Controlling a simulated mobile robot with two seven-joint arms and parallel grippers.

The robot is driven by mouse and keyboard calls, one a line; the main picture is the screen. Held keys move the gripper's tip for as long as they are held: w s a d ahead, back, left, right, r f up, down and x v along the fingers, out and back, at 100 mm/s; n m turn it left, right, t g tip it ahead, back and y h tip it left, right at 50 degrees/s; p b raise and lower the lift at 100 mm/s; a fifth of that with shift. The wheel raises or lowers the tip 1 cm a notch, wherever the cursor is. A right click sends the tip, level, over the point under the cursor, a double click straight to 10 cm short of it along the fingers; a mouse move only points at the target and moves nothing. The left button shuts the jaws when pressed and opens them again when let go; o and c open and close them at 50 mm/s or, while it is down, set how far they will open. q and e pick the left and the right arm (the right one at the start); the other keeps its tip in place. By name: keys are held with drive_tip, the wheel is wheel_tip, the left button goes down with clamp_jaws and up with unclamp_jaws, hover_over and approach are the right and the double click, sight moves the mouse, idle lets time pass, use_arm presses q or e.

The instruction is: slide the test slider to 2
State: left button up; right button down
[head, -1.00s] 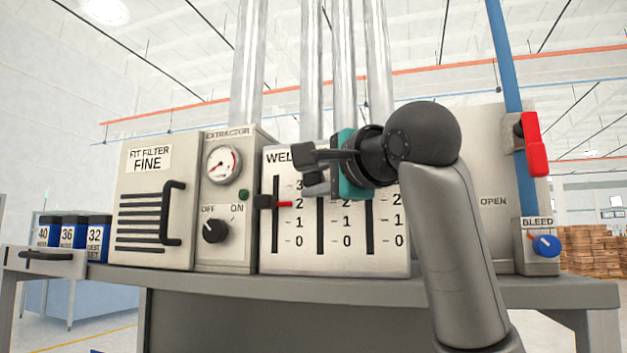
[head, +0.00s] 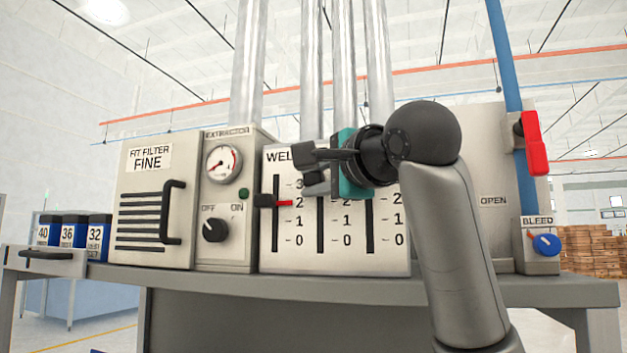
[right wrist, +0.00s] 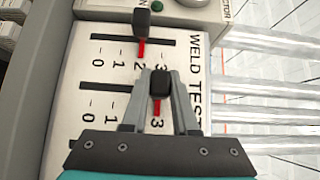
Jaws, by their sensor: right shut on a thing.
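The test slider's black knob (right wrist: 160,84) has a red pointer beside the 3 mark in the right wrist view. It sits on the middle slot (head: 320,228) of the panel marked WELD TEST (right wrist: 197,80). My right gripper (head: 307,170) is shut on this knob, with one finger on each side, as the right wrist view (right wrist: 160,88) also shows. In the head view the fingers hide the knob and the top of its slot. The 2 mark beside the test slot is partly hidden by a finger in the right wrist view. My left gripper is not in view.
The weld slider (head: 264,201) stands close to the left, its red pointer at 2. A third slot (head: 370,228) lies to the right. The extractor box (head: 226,200) with gauge and knob adjoins on the left.

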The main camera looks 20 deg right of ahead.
drive_tip(key=shift+f+b, duration=1.35)
drive_tip(key=shift+f, duration=0.2)
drive_tip(key=shift+r, duration=0.1)
drive_tip(key=c, duration=0.7)
unclamp_jaws()
drive_tip(key=shift+s+d+b, duration=0.5)
drive_tip(key=shift+s+b, duration=0.6)
drive_tip(key=shift+s, duration=1.4)
drive_tip(key=shift+s+d+b, duration=0.45)
drive_tip(key=shift+s+b, duration=0.7)
drive_tip(key=shift+s, duration=1.35)
drive_tip(key=shift+s+d+b, duration=0.5)
drive_tip(key=shift+s+b, duration=0.6)
drive_tip(key=shift+s, duration=1.4)
